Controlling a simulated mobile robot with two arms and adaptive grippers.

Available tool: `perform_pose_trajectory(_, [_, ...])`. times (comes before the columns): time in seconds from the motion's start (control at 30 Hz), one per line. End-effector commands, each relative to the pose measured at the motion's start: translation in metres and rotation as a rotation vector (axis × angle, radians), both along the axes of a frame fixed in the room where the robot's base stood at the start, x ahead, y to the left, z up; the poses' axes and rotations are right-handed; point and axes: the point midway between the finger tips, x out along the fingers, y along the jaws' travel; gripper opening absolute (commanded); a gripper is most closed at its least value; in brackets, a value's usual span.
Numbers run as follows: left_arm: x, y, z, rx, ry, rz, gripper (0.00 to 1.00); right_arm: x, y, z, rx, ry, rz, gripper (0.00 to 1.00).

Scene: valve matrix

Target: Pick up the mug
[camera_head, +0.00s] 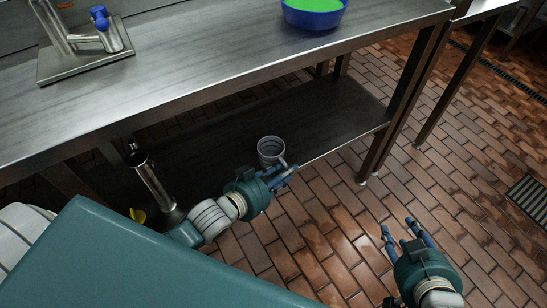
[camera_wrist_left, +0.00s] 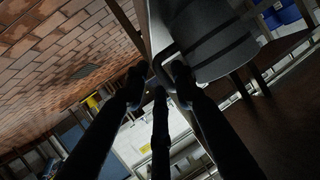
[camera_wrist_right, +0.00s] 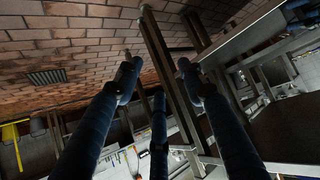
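A grey metal mug (camera_head: 270,150) is at the front edge of the lower shelf of the steel table. I cannot tell whether it rests on the shelf or is just off it. My left gripper (camera_head: 284,177) is at the handle side of the mug. In the left wrist view the mug (camera_wrist_left: 212,38) is large at the top, and its handle lies at the fingertips (camera_wrist_left: 160,78). The fingers are somewhat apart; whether they clamp the handle is unclear. My right gripper (camera_head: 405,236) is open and empty above the floor; its spread fingers (camera_wrist_right: 157,75) show in the right wrist view.
The steel table (camera_head: 220,65) carries a green-filled blue bowl (camera_head: 314,12) and a metal fixture with a blue knob (camera_head: 102,22). Table legs (camera_head: 400,110) stand right of the lower shelf (camera_head: 335,115). A metal cylinder (camera_head: 150,180) is left of my left arm.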

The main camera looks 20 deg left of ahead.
Motion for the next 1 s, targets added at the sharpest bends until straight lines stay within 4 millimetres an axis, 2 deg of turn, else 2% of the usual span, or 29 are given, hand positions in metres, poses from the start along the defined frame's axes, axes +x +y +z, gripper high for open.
perform_pose_trajectory(0.03, [0.000, 0.000, 0.000, 0.000, 0.000, 0.000, 0.18, 0.000, 0.000, 0.000, 0.000, 0.000, 0.000, 0.40])
perform_pose_trajectory(0.1, [0.000, 0.000, 0.000, 0.000, 0.000, 0.000, 0.04, 0.000, 0.000, 0.000, 0.000, 0.001, 0.000, 0.40])
perform_pose_trajectory(0.13, [0.000, 0.000, 0.000, 0.000, 0.000, 0.000, 0.00, 0.000, 0.000, 0.000, 0.000, 0.001, 0.000, 0.40])
perform_pose_trajectory(0.63, [0.000, 0.000, 0.005, 0.000, -0.001, 0.000, 0.00, -0.003, -0.001, -0.002, -0.005, 0.021, -0.001, 0.40])
perform_pose_trajectory(0.87, [0.000, 0.000, 0.020, -0.001, -0.002, 0.000, 0.00, -0.036, -0.012, -0.025, -0.039, 0.178, -0.012, 0.40])
perform_pose_trajectory(1.0, [0.000, 0.000, 0.035, -0.001, -0.002, 0.000, 0.00, -0.068, -0.023, -0.041, -0.068, 0.314, -0.023, 0.40])
